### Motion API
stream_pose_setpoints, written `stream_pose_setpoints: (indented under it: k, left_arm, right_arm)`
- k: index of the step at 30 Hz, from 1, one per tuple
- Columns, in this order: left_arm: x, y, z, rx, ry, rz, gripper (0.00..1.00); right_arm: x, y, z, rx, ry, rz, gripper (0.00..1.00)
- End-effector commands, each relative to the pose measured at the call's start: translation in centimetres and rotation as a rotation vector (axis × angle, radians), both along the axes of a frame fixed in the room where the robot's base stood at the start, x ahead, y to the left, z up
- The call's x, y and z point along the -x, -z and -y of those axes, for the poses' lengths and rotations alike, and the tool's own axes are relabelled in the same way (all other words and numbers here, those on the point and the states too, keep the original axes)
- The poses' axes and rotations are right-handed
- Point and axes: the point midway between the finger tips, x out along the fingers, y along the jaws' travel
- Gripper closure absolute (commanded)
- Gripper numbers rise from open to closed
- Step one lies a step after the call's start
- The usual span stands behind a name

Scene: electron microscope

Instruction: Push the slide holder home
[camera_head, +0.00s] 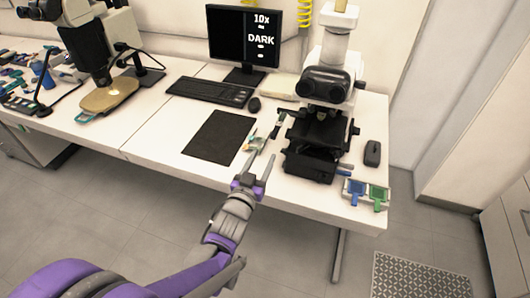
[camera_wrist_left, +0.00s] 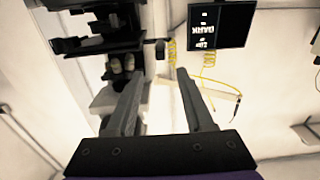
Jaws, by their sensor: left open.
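The black and white microscope (camera_head: 325,85) stands on the right of the bench, with its dark stage (camera_head: 320,132) below the eyepieces. A small pale and dark piece (camera_head: 277,124) shows just left of the stage; I cannot tell whether it is the slide holder. My left gripper (camera_head: 260,164) is open, in front of and left of the microscope, with nothing seen between its fingers. In the left wrist view the open gripper (camera_wrist_left: 156,74) points up between the dark microscope parts (camera_wrist_left: 100,30) and the monitor. The right gripper is not in view.
The monitor (camera_head: 246,37) reads "10x DARK". Another mouse (camera_head: 372,153) and blue and green pieces (camera_head: 366,192) lie right of the microscope. Another microscope (camera_head: 95,45) stands far left.

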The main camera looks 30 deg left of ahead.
Motion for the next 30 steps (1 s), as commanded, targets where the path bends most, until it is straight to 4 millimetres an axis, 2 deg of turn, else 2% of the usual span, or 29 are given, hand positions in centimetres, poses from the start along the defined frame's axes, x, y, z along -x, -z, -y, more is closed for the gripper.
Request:
stream_pose_setpoints:
  k: [8, 13, 16, 20, 30]
  left_arm:
    - [0.1, 0.0, 0.0, 0.0, 0.0, 0.0, 0.47]
    - [1.1, -0.3, 0.7, 0.001, 0.001, 0.001, 0.47]
    - [1.0, -0.1, 0.6, 0.0, 0.0, 0.0, 0.47]
    - [-0.6, 0.0, 0.2, 0.0, 0.0, -0.001, 0.47]
    - [-6.8, 0.0, -1.2, 0.0, 0.0, 0.0, 0.47]
  right_arm:
    - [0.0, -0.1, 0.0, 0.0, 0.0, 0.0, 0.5]
    - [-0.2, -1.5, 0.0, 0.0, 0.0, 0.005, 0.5]
    - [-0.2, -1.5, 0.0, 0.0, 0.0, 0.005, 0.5]
    - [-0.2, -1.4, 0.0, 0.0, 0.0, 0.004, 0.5]
    - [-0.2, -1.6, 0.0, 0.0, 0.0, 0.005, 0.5]
